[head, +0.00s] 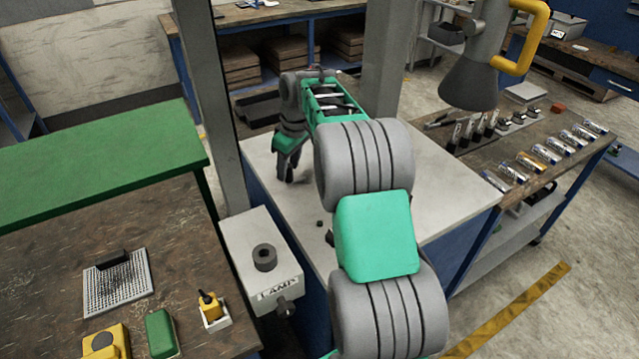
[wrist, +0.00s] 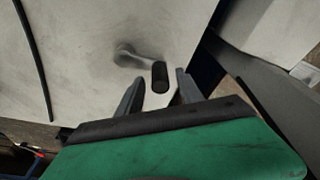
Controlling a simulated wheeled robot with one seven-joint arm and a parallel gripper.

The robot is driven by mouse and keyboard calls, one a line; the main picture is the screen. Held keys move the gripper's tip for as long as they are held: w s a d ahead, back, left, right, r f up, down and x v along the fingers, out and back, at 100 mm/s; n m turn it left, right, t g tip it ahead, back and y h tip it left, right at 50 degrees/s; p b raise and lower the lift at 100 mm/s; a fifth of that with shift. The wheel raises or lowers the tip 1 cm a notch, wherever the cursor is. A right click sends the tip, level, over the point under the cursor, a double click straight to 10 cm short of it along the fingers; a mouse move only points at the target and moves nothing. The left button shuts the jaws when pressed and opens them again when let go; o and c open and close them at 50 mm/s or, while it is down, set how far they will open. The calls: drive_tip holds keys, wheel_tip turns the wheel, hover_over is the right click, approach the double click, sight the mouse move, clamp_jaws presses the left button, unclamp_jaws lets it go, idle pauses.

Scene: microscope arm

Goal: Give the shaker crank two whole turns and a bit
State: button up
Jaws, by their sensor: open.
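The shaker crank is a pale arm on the light worktop, with a round hub (wrist: 126,54) and an upright black handle (wrist: 160,76) at its end in the wrist view. The handle lies to the right of and slightly below the hub there. My gripper (wrist: 160,80) is open, with one dark finger on each side of the handle near the tips. There are gaps on both sides, and I see no contact. In the head view my gripper (head: 290,176) points down over the left part of the worktop (head: 430,195), and the crank cannot be made out clearly.
A grey post (head: 212,110) stands left of my arm. A box labelled LAMP (head: 245,240) with a black knob sits at the worktop's front left. A bench with several vials (head: 530,160) is at the right. A dark cable (wrist: 36,60) crosses the wrist view's left.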

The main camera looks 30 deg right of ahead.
wheel_tip(320, 180, up, 8)
drive_tip(key=p, duration=0.6)
